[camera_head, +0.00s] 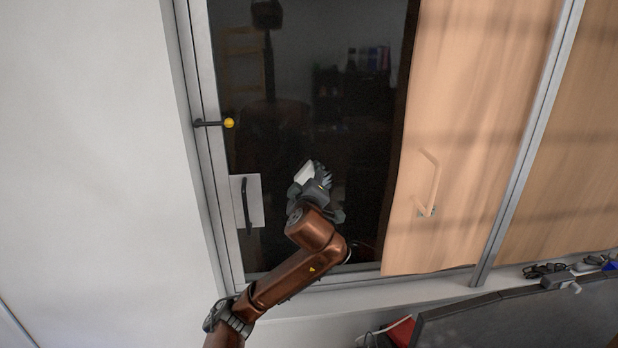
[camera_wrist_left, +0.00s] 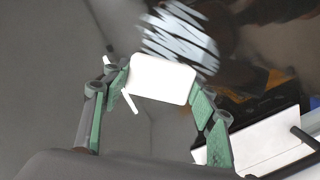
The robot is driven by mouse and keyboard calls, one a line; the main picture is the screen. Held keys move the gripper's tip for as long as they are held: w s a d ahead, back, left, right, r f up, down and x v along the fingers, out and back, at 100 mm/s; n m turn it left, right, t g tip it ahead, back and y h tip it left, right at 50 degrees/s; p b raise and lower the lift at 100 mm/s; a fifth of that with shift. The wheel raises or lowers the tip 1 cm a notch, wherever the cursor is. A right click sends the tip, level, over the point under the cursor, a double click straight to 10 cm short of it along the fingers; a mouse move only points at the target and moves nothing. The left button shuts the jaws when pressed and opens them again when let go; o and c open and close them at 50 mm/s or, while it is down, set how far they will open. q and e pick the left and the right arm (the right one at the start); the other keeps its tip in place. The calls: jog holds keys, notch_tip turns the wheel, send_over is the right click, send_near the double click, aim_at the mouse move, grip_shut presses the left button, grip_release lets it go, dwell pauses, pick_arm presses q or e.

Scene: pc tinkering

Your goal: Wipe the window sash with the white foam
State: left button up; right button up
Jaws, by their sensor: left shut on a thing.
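The window sash is a tall dark glass pane (camera_head: 290,120) in a grey metal frame (camera_head: 205,110), in the middle of the head view. My left gripper (camera_head: 306,178) is in front of the lower part of the glass, shut on the white foam (camera_head: 304,172). In the left wrist view the white foam (camera_wrist_left: 162,78) sits between the two green-padded fingers. A whitish striped patch (camera_wrist_left: 180,35) shows just beyond the foam there. I cannot tell whether the foam touches the glass. My right gripper is in neither view.
A black lever with a yellow knob (camera_head: 229,123) and a white plate with a black handle (camera_head: 247,202) are at the left frame. A tan panel with a handle (camera_head: 430,185) covers the right. A dark monitor (camera_head: 510,318) stands at the lower right.

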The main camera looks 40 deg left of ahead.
aim_at(294, 174)
pick_arm(q)
jog(key=shift+s+a+f, duration=0.1)
jog(key=shift+s+a, duration=0.5)
jog(key=shift+s, duration=0.2)
jog(key=shift+s+a, duration=0.6)
jog(key=shift+s, duration=0.15)
jog(key=w+d+f, duration=0.1)
jog(key=w+d, duration=0.4)
jog(key=w, duration=0.1)
jog(key=shift+w+f, duration=0.15)
jog(key=shift+f, duration=0.25)
jog(key=shift+w+d, duration=0.1)
